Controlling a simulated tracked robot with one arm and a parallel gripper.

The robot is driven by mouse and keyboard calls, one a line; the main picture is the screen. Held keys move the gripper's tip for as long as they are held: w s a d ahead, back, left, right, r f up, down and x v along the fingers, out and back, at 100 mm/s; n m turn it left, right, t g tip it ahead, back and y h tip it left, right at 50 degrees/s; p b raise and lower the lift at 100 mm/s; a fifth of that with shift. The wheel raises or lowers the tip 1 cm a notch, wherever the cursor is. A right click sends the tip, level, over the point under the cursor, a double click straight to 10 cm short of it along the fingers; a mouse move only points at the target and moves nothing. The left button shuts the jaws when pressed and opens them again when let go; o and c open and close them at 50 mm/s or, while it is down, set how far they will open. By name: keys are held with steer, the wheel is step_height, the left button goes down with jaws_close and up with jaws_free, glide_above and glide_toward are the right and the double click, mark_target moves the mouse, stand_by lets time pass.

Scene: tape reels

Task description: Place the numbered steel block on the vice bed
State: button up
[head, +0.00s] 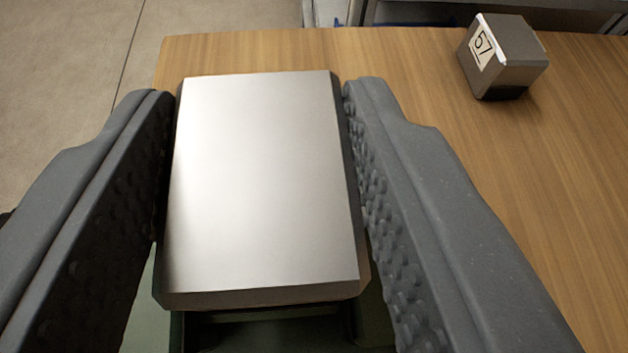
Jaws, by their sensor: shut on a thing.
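My gripper (262,120) is shut on a steel block (262,190), with one grey, bumpy finger against each long side. The held block has a smooth, shiny top and bevelled edges, and no number shows on it from here. A green object (373,320) with a dark recess shows beneath the near end of the block; it may be the vice, but most of it is hidden. I cannot tell whether the block touches it.
The wooden table top (560,160) is bare to the right of my gripper, apart from the labelled block. Its far and left edges show, with grey floor (70,60) to the left. Grey metal furniture stands beyond the far edge.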

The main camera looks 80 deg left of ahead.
mark_target(263, 306)
step_height(263, 306, down, 3)
steer(key=shift+s+b, duration=0.1)
steer(key=shift+b, duration=0.2)
steer(key=o, duration=1.2)
steer(key=shift+r, duration=0.1)
steer(key=shift+d+r, duration=0.1)
steer(key=shift+d, duration=0.25)
steer(key=p+v, duration=0.2)
steer(key=v, duration=0.9)
steer(key=shift+d, duration=0.15)
